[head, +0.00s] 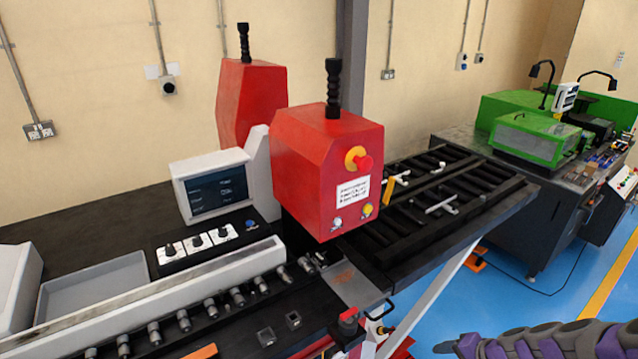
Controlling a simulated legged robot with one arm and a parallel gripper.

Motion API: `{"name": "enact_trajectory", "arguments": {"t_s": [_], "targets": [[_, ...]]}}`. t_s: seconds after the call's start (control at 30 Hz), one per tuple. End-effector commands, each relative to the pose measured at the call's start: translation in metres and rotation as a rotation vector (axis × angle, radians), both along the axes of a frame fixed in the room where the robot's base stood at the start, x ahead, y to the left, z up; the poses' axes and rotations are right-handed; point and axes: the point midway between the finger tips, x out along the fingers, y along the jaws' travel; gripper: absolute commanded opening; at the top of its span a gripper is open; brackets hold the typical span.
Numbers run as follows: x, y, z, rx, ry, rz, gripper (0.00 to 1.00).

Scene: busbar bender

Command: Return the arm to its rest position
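Part of my arm shows at the bottom right of the head view as a dark grey and purple segmented shape. It lies low over the blue floor, apart from the bench. Its tip points left, toward the bench's front edge. I cannot make out gripper fingers, and most of the arm is outside the picture. The busbar bender has a red housing (320,150) with a yellow and red stop button (358,158) on its front. A second red housing (250,105) stands behind it.
A control screen (212,188) and a knob panel (212,240) stand left of the housing. A black roller table (440,200) extends right. A green machine (540,125) stands at the far right. The blue floor (520,290) between bench and green machine is mostly clear.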

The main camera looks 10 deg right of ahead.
Motion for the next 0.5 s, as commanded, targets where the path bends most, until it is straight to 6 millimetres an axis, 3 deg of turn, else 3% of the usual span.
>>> {"name": "enact_trajectory", "arguments": {"t_s": [0.27,0.5], "targets": [[0.013,0.062,0.041,-0.029,0.017,0.203,0.54],[0.000,0.147,0.092,-0.083,0.080,0.486,0.54]]}}
